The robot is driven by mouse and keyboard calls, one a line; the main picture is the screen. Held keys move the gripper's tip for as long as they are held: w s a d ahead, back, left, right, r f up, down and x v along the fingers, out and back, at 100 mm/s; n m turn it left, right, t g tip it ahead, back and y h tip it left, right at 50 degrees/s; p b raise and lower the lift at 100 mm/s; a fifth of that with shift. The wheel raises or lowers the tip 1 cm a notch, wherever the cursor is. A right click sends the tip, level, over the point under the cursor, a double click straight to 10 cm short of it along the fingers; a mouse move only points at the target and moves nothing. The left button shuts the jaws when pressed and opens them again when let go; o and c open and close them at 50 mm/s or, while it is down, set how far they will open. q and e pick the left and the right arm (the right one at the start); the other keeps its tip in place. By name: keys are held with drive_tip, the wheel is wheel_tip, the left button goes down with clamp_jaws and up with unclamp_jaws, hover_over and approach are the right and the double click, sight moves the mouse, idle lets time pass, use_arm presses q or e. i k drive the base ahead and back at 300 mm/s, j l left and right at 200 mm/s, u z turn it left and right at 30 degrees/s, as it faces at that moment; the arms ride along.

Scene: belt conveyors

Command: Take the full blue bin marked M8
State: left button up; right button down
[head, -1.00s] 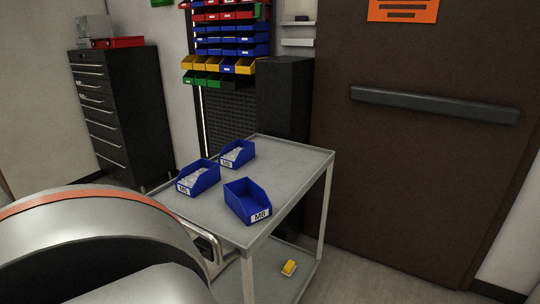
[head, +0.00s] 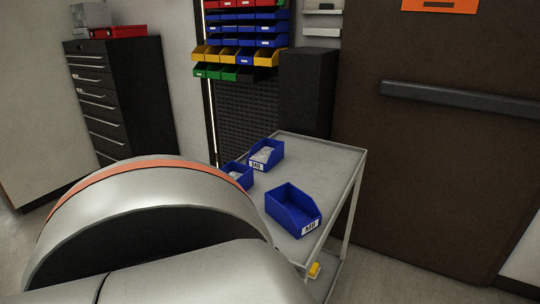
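Three blue bins stand on the grey cart. The front bin (head: 284,207) looks empty and its label reads M8. The back bin (head: 275,160) holds pale grey parts; its small label seems to read M8, but is not sharp. The left bin (head: 247,180) also holds pale parts and is partly hidden behind a silver arm link of mine, its label out of sight. Neither of my grippers shows in the head view.
The grey cart (head: 335,158) has a raised rim and a lower shelf with a yellow item (head: 314,270). A dark drawer cabinet (head: 128,110) stands at left, a black box-like column (head: 306,95) behind the cart, and a brown door (head: 430,170) at right.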

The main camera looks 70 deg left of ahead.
sight(264, 154)
drive_tip(key=k+j+z, duration=0.15)
drive_tip(key=j, duration=0.3)
drive_tip(key=k+j+z, duration=0.15)
drive_tip(key=k+j, duration=0.55)
drive_tip(key=j, duration=0.25)
drive_tip(key=k+j+z, duration=0.1)
drive_tip(key=k+j, duration=0.3)
drive_tip(key=j, duration=0.15)
drive_tip(key=k+j, duration=0.4)
drive_tip(key=j, duration=0.15)
